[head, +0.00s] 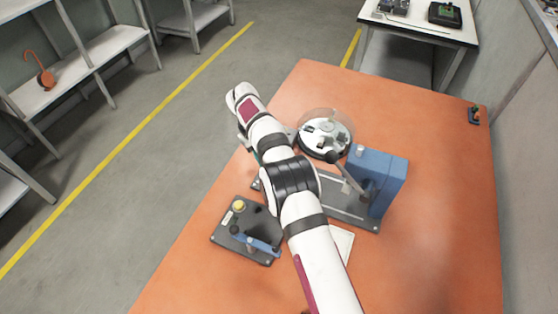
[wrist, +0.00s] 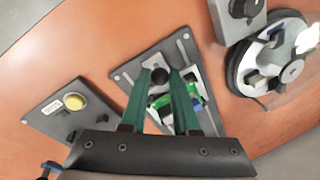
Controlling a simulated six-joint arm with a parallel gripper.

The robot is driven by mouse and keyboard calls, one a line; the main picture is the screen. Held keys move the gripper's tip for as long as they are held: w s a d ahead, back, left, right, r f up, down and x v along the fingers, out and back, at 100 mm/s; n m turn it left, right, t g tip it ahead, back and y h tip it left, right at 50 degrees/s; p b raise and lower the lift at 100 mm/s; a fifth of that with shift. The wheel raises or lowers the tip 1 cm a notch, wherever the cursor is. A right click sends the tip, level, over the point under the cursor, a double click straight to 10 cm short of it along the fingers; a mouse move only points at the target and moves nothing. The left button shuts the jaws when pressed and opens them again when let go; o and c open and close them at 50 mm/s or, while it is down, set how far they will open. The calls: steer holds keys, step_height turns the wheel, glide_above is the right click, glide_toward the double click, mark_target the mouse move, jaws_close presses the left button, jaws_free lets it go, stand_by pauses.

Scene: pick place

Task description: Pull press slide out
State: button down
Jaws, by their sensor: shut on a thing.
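In the wrist view, my gripper (wrist: 160,77) has its two green fingers closed on a round black knob (wrist: 159,75). The knob is at the end of the press slide, over the grey press base plate (wrist: 128,75). Green and white parts (wrist: 195,98) show beside and between the fingers; the fingers partly hide them. In the head view, the blue press (head: 382,180) with its lever stands on its base plate (head: 352,208). My arm hides the slide, the knob and most of the gripper there.
A round fixture (head: 325,133) with a clear cover stands behind the press. A dark plate with a yellow button (head: 239,205) and a blue clamp (head: 262,246) lies at the front left. A white tray (head: 342,243) is partly behind my arm.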

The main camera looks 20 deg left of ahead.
steer(key=shift+a, duration=0.6)
steer(key=c, duration=0.7)
jaws_free()
steer(key=shift+o, duration=0.2)
step_height(320, 180, up, 12)
steer(key=s+a, duration=0.1)
steer(key=s, duration=0.1)
